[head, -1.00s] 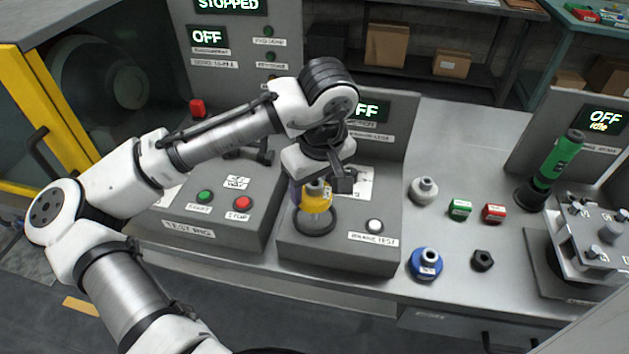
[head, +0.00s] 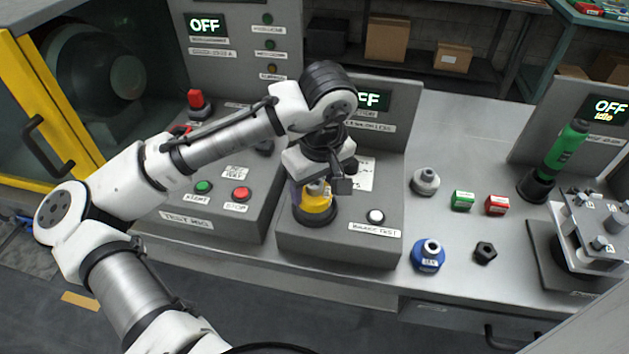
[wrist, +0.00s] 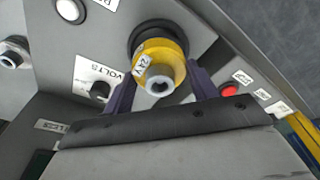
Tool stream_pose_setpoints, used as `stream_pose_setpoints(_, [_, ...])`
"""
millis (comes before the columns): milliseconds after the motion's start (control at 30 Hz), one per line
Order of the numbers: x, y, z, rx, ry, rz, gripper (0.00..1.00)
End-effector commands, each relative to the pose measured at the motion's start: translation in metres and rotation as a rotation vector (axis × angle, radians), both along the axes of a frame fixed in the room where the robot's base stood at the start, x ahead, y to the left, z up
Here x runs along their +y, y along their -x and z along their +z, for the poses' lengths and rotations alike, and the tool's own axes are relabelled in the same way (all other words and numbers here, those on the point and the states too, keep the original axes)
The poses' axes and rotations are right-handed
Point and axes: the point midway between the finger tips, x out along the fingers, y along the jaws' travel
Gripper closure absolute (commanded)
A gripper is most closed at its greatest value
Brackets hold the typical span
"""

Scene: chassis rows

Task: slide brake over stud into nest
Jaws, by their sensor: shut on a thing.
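My gripper (head: 315,192) is shut on the yellow brake (head: 317,209), over the grey test box. In the wrist view the brake (wrist: 160,66) sits between my two dark purple fingers, with a "24V" label and a pale metal hub with a hole facing the camera. The black round nest (head: 316,224) shows as a dark rim around and below the brake. The brake looks upright and down at the nest, but I cannot tell whether it is fully seated. The stud is hidden. The nest's black rim (wrist: 150,30) also shows behind the brake in the wrist view.
A white button (head: 376,216) is at the box's front right. A blue brake-like part (head: 429,256), grey part (head: 425,181), green block (head: 463,201), red block (head: 497,205) and black nut (head: 485,253) stand on the bench. The test rig panel (head: 215,205) is left.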

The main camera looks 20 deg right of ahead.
Motion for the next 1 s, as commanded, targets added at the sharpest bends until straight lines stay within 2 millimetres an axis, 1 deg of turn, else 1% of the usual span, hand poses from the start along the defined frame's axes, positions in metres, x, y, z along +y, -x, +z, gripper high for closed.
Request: stream_pose_setpoints(1000, [0.000,0.000,-0.029,-0.001,0.001,0.000,0.82])
